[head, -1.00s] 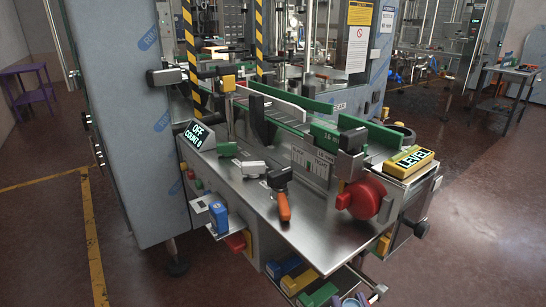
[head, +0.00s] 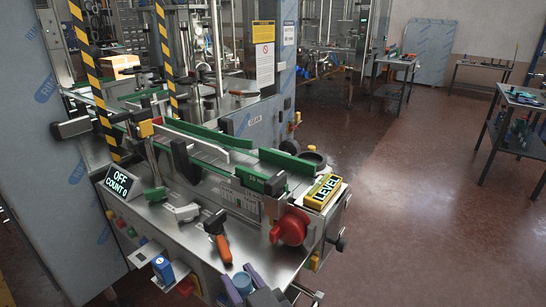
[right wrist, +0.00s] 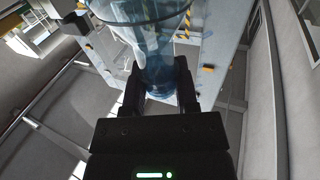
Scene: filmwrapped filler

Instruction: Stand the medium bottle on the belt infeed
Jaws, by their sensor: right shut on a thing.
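A translucent blue bottle (right wrist: 160,65) stands out between the fingers of my right gripper (right wrist: 158,88) in the right wrist view. The gripper is shut on it, and its wide end is cut off by the top edge. I cannot tell the bottle's size class. My left gripper is out of view.
On the steel deck (head: 185,232) are an orange-handled tool (head: 219,246), a red knob (head: 290,228) and a yellow LEVEL block (head: 324,191). A display (head: 119,181) reads OFF, COUNT 0. A blue box (head: 163,270) sits on a low shelf. Open floor (head: 420,230) lies to the right.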

